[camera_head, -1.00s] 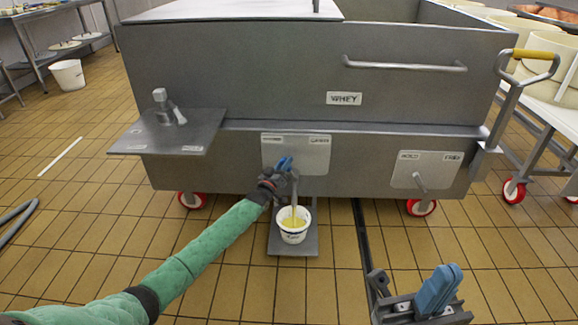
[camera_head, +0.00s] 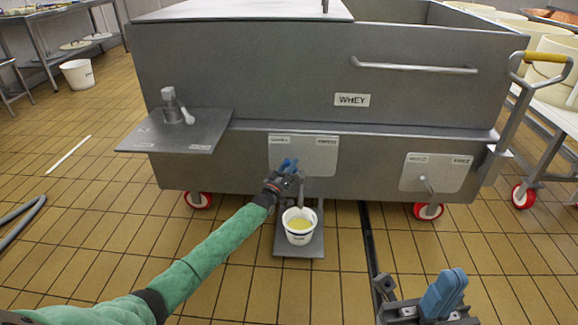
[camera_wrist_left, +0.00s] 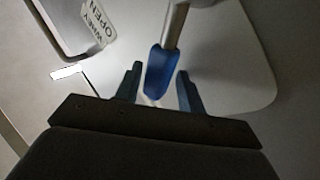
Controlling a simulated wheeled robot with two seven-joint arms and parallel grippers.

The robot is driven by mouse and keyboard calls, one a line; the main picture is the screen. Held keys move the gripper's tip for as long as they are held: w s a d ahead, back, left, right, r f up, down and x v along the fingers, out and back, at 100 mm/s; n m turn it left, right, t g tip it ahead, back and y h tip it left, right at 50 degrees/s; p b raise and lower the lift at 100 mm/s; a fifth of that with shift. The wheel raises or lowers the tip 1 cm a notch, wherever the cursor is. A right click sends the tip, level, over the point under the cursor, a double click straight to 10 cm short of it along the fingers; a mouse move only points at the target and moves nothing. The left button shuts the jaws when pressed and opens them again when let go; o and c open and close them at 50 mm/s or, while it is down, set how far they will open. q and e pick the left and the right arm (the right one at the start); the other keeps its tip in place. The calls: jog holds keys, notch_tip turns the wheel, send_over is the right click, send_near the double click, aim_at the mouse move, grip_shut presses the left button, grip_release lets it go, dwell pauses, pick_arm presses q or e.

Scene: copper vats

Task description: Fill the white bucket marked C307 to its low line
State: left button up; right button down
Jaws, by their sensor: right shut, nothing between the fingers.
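The white bucket (camera_head: 299,236) stands upright on a low grey plate (camera_head: 284,246) under the outlet of the WHEY vat (camera_head: 240,70). Yellowish liquid (camera_head: 299,223) shows inside it. Its marking and low line are too small to read. No stream into it is clear now. My left gripper (camera_head: 284,172) is at the outlet's blue-ended lever (camera_wrist_left: 163,68). In the left wrist view its fingers (camera_wrist_left: 158,85) stand apart, one on each side of the blue end, with gaps visible. My right gripper (camera_head: 442,294) is shut and empty at the lower right, away from the vat.
A second outlet (camera_head: 428,184) with its own plate is on the vat's right. A side shelf (camera_head: 178,133) with a metal fitting juts out at left. The vat stands on red wheels (camera_head: 198,200). Another white bucket (camera_head: 77,73) is far left. The tiled floor in front is mostly clear.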

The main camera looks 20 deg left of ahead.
pick_arm(q)
jog(key=shift+s, duration=0.1)
jog(key=shift+s+f, duration=0.1)
jog(key=shift+s, duration=0.2)
jog(key=p+v, duration=0.2)
jog(key=v, duration=0.5)
